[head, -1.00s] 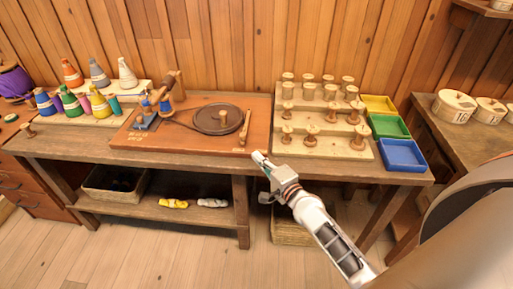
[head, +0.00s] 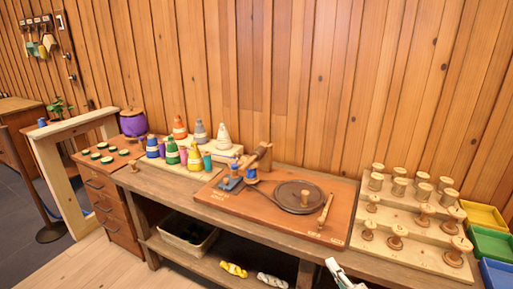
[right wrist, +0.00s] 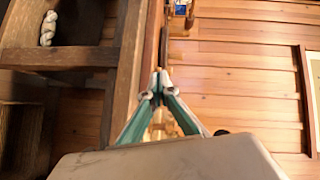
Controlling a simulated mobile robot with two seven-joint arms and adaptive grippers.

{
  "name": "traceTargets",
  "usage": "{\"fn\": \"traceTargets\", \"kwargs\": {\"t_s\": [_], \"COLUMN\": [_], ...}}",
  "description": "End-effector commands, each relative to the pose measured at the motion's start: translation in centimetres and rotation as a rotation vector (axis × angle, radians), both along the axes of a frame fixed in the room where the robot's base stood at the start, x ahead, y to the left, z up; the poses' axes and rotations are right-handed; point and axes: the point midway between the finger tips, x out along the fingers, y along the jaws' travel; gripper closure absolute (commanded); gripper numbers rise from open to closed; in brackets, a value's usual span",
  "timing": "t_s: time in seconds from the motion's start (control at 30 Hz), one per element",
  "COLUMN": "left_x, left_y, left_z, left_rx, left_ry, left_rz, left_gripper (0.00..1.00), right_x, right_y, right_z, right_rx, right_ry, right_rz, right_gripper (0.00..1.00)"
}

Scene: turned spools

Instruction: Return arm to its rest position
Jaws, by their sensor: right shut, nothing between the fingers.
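My right gripper (head: 333,264) shows at the bottom edge of the head view, in front of the workbench, with most of its arm cut off by the frame. In the right wrist view its two fingers (right wrist: 158,86) meet at the tips, with nothing seen between them. It appears apart from the bench edge and holds nothing. My left gripper and arm are not in view.
The workbench holds an orange-brown board (head: 225,203) with a dark disc (head: 290,196), coloured thread cones (head: 172,152) and a stepped rack (head: 418,235) of wooden spools. Yellow (head: 484,216) and green (head: 492,243) trays stand at right. A basket (head: 199,247) sits on the lower shelf.

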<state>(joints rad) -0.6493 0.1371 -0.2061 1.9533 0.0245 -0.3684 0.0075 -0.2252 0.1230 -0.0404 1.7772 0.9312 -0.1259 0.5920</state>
Motion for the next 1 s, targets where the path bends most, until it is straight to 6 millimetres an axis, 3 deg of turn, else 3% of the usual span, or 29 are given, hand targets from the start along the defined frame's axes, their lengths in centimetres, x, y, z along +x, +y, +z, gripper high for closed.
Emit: {"fn": "traceTargets", "kwargs": {"t_s": [0.2,0.3,0.5,0.67,1.0], "left_x": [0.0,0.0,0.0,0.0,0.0], "left_y": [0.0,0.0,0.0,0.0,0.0], "left_z": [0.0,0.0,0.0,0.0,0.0], "left_rx": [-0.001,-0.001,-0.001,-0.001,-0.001], "left_ry": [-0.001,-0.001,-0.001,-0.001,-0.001], "left_rz": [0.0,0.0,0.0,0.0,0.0], "left_gripper": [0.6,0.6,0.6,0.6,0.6], "right_x": [-9.3,-13.9,-20.3,-21.9,-22.0], "right_y": [4.6,6.0,7.2,7.4,7.3], "right_z": [-7.8,-10.7,-13.9,-14.5,-14.6], "right_rx": [-0.64,-0.94,-1.354,-1.472,-1.477], "right_ry": [0.099,0.123,0.132,0.127,0.127], "right_rz": [0.217,0.341,0.532,0.589,0.591], "right_gripper": [1.0,1.0,1.0,1.0,1.0]}}
